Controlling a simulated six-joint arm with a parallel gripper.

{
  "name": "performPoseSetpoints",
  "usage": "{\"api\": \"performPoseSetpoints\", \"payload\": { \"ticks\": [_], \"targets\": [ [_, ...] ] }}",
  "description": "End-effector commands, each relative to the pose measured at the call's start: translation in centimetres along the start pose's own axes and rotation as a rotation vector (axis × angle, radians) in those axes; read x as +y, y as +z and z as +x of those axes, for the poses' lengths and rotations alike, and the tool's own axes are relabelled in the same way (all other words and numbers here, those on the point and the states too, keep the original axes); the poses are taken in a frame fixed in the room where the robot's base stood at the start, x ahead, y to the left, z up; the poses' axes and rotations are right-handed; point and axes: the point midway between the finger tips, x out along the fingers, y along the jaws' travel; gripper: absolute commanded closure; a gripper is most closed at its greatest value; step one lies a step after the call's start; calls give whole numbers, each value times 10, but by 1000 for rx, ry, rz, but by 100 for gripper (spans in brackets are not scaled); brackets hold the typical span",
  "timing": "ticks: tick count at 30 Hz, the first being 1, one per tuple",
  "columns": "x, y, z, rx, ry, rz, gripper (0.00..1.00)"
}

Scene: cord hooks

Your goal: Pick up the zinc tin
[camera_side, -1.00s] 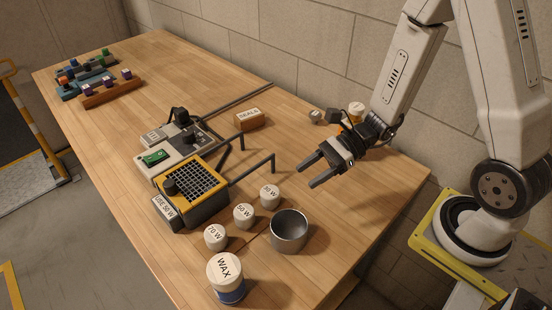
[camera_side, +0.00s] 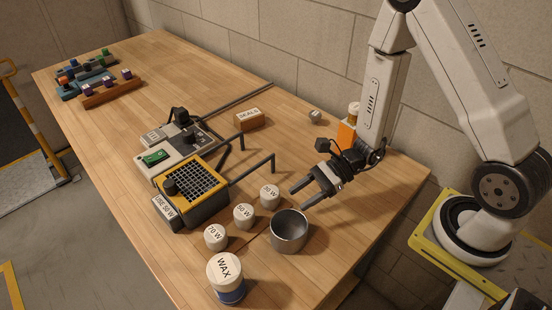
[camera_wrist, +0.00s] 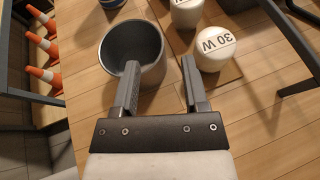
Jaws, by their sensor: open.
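The zinc tin (camera_side: 291,235) is a grey, open-topped metal cup standing upright near the table's front edge, beside the white-topped weights. My gripper (camera_side: 298,198) is open and empty, just behind the tin in the side view. In the wrist view the tin (camera_wrist: 145,45) is ahead and to the left, its dark inside visible. The left finger of my gripper (camera_wrist: 160,84) overlaps the tin's near wall in the picture; I cannot tell if they touch. The tin is not between the fingers.
A white weight marked 30 W (camera_wrist: 212,50) stands close to the right finger, with others (camera_side: 243,216) in line. A WAX jar (camera_side: 226,275) stands at the front left. A yellow grid-topped unit (camera_side: 190,187) and a bent rod (camera_side: 256,170) lie beyond. Table right of the tin is clear.

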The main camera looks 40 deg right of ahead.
Motion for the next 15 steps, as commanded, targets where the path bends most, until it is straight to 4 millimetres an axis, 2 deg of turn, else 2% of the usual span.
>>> {"api": "performPoseSetpoints", "payload": {
  "ticks": [4, 15],
  "targets": [
    [1, 0, 8, 0, 2, 0, 43],
    [1, 0, 14, 0, 1, 0, 43]
  ]
}}
